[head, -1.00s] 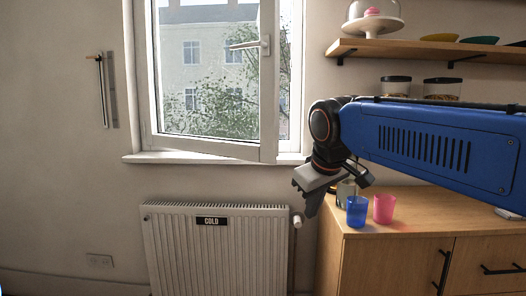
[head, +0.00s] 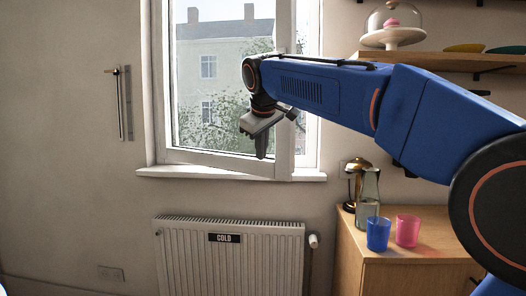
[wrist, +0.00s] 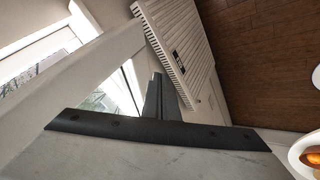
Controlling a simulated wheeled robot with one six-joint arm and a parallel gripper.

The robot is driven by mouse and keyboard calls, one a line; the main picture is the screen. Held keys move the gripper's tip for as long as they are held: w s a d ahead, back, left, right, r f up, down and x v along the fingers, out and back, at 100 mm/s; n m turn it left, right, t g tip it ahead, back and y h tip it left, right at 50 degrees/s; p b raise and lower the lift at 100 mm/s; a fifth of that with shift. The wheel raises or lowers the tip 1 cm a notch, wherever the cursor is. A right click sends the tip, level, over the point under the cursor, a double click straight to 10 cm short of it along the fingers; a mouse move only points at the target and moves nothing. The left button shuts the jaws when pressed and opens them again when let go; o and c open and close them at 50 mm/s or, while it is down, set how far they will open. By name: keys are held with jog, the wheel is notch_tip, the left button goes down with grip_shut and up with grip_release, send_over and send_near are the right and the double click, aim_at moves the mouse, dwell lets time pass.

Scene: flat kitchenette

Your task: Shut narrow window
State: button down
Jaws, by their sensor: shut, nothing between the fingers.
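The narrow window (head: 222,110) is in the upper middle of the head view. Its white sash (head: 285,150) stands ajar, its right edge swung into the room, with an opening between it and the right frame. Its handle is hidden behind my arm. My gripper (head: 263,150) is shut and empty, pointing down in front of the sash's lower right part; I cannot tell whether it touches. In the wrist view, my gripper (wrist: 162,98) shows dark fingers beside the white sash (wrist: 75,85) and glass.
A white radiator (head: 235,255) marked COLD is below the sill (head: 205,172); it also shows in the wrist view (wrist: 185,40). A wooden cabinet (head: 400,278) at right carries a blue cup (head: 378,234), pink cup (head: 407,231), bottle and lamp. A shelf (head: 425,62) is above.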

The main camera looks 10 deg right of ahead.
aim_at(267, 174)
jog(key=w+d+f, duration=0.1)
jog(key=w+f, duration=0.3)
jog(key=w+d+f, duration=0.1)
jog(key=w+f, duration=0.1)
jog(key=shift+d, duration=0.35)
jog(key=shift+w+d, duration=0.5)
jog(key=shift+w, duration=0.05)
